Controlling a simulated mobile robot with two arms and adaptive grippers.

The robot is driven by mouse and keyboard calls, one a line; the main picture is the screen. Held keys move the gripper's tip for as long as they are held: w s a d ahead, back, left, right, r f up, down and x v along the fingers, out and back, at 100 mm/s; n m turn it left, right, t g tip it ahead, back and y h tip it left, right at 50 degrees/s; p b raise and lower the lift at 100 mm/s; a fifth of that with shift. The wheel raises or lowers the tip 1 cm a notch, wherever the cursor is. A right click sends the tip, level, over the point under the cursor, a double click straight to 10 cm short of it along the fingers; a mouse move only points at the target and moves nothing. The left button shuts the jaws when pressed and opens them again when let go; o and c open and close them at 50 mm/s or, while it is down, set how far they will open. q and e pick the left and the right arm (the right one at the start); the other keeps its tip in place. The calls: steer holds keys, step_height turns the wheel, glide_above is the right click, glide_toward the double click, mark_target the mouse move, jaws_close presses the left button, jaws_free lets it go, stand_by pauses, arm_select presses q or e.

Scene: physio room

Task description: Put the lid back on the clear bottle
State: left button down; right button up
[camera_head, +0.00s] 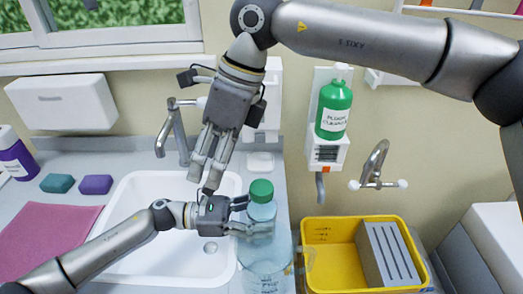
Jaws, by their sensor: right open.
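The clear bottle (261,213) stands upright on the counter at the right edge of the sink. A green lid (261,190) sits at the top of its neck; I cannot tell whether it is seated tightly. My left gripper (246,218) comes in from the left, with its fingers around the upper part of the bottle, one in front and one apparently behind. My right gripper (208,180) points down above the sink, left of the lid and apart from it. It is open and empty.
The white sink (140,190) lies under both grippers, with a grey tap (177,135) behind. A yellow bin (328,232) holding a grey box (388,255) stands at right. A green pump bottle (334,108) hangs on the wall. A pink cloth (45,235) and two sponges (95,184) lie at left.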

mark_target(262, 187)
steer(key=w+d+h, duration=0.1)
steer(key=d, duration=0.1)
steer(key=w+d+n+t+h, duration=0.1)
steer(key=d, duration=0.2)
steer(key=w+d+f+h, duration=0.1)
steer(key=d+h, duration=0.1)
steer(key=d, duration=0.1)
steer(key=shift+w+f+n+t, duration=0.1)
steer(key=shift+n+t, duration=0.2)
steer(key=shift+f, duration=0.1)
steer(key=shift+f, duration=3.95)
steer(key=shift+c, duration=0.4)
steer(key=c, duration=1)
steer(key=o, duration=1.2)
